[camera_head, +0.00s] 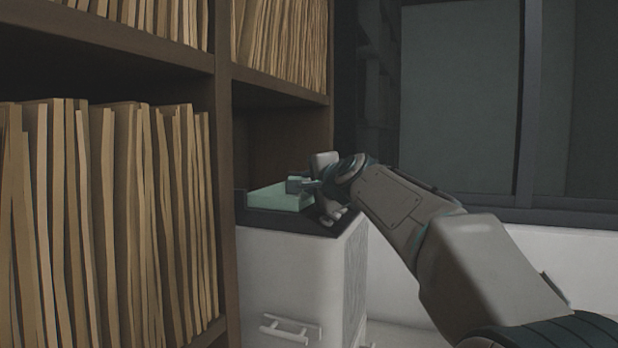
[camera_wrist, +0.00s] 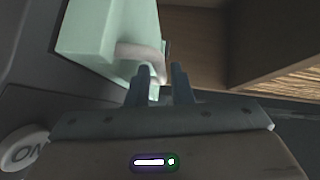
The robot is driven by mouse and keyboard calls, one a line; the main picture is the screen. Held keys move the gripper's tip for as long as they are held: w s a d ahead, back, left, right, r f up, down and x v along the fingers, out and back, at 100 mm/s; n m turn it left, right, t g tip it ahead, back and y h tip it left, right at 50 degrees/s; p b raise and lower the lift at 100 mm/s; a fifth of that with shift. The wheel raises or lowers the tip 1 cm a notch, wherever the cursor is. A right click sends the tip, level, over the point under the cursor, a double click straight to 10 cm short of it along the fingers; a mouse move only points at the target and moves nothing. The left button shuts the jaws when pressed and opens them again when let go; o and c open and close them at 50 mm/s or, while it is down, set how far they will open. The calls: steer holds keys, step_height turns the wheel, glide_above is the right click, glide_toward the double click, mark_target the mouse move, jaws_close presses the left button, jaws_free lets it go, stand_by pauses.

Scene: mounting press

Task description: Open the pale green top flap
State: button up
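The pale green top flap (camera_head: 280,197) sits on the dark top of a white press (camera_head: 290,275), low beside the bookcase. In the wrist view the flap (camera_wrist: 95,35) fills the upper left and carries a pale, curved handle (camera_wrist: 142,52). I cannot tell how far the flap is raised. My gripper (camera_head: 298,185) is at the flap's right side in the head view. In the wrist view my gripper's two dark fingers (camera_wrist: 162,71) stand apart at the handle's near end, with a pale part visible between them. I cannot tell whether they touch it.
A brown bookcase (camera_head: 222,150) full of tan folders (camera_head: 110,200) stands close on the left of the press. A white drawer handle (camera_head: 290,328) sticks out from the press's front.

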steer(key=shift+w+a, duration=0.15)
steer(key=shift+w, duration=0.15)
jaws_close()
